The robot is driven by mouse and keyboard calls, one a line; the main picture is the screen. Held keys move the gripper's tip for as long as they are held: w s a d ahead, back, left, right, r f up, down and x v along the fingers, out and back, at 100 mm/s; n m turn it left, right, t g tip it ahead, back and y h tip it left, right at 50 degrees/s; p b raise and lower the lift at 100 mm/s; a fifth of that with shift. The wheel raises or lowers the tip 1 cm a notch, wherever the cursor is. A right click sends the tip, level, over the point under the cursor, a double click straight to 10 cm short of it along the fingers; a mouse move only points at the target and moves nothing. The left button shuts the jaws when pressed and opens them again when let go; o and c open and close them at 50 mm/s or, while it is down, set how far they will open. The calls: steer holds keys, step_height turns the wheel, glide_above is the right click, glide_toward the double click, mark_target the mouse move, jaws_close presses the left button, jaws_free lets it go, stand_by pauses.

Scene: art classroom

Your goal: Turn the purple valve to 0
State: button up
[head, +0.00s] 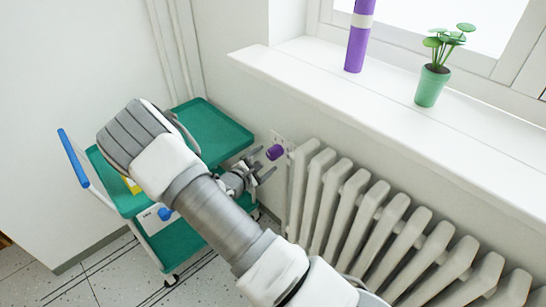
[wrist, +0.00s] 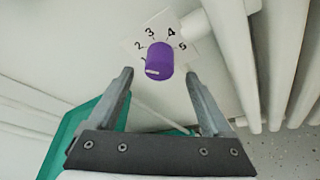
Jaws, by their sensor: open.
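The purple valve (head: 275,152) is a short cylinder by the wall, at the left end of the radiator. In the wrist view the valve (wrist: 160,58) stands in front of a white number plate (wrist: 131,45) with 2, 3, 4 and 5 readable. No 0 can be read. A pale mark on the valve's front faces the lower left. My gripper (head: 264,166) is open and empty, close to the valve. In the wrist view its two fingers point at the valve, one on each side, with visible gaps; whether the tips reach beside it is unclear.
A white radiator (head: 365,205) stands right of the valve, under a windowsill (head: 390,103). The sill bears a purple-and-white cylinder (head: 357,45) and a potted plant (head: 430,85). A cart with green trays (head: 220,130) and a blue handle (head: 73,158) stands left, behind my arm.

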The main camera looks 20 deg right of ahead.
mark_target(271, 155)
steer(key=b+x, duration=0.1)
steer(key=x, duration=0.5)
jaws_close()
stand_by(0.3)
steer(key=shift+r+p, duration=0.1)
steer(key=shift+p, duration=0.2)
